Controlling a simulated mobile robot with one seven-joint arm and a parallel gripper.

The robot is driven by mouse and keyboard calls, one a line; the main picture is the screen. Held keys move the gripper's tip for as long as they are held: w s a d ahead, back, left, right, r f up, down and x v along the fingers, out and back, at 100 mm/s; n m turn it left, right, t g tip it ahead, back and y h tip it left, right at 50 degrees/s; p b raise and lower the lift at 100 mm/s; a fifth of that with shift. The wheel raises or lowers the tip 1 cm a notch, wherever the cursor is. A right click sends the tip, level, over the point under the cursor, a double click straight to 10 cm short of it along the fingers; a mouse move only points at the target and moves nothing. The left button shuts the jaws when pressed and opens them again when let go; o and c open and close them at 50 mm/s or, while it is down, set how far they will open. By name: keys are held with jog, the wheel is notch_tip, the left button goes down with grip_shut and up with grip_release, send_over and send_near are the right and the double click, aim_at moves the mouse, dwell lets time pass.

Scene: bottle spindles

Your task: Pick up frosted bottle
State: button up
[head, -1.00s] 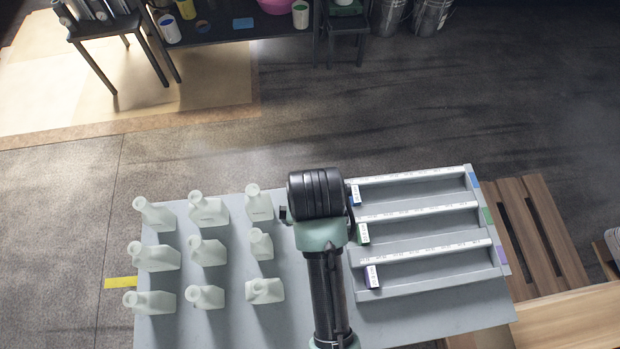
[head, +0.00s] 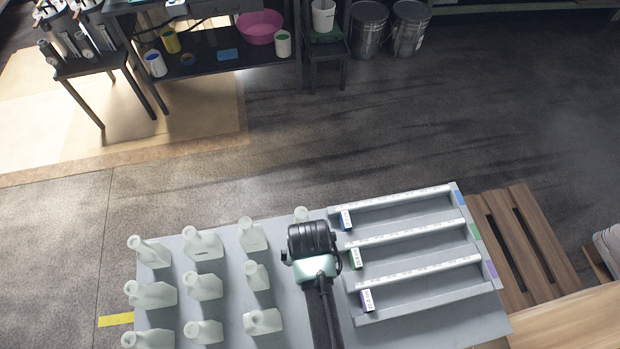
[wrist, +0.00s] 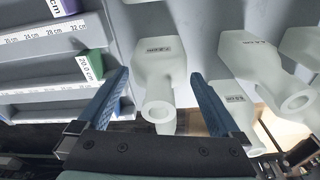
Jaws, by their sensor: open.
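Several pale frosted bottles (head: 252,234) stand in rows on the left half of the grey table. One more bottle (head: 302,214) shows partly behind my gripper (head: 312,250), which hides the rest of it. In the wrist view my gripper (wrist: 160,74) is open, with its two blue fingers spread. A frosted bottle (wrist: 160,68) with a small dark label shows between the fingers, its neck toward the camera. I cannot tell whether the fingers reach around it or stay short of it. More frosted bottles (wrist: 262,67) show to the right.
A grey stepped rack (head: 400,240) with white scale strips and blue, green and purple tags fills the right of the table. A wooden slatted pallet (head: 525,245) stands beyond its right edge. A dark shelf with pots and a pink bowl (head: 259,27) is far off.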

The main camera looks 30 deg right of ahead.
jog(key=shift+w+d+f, duration=0.1)
jog(key=shift+w+f, duration=0.05)
jog(key=shift+f, duration=1.3)
jog(key=c, duration=1.4)
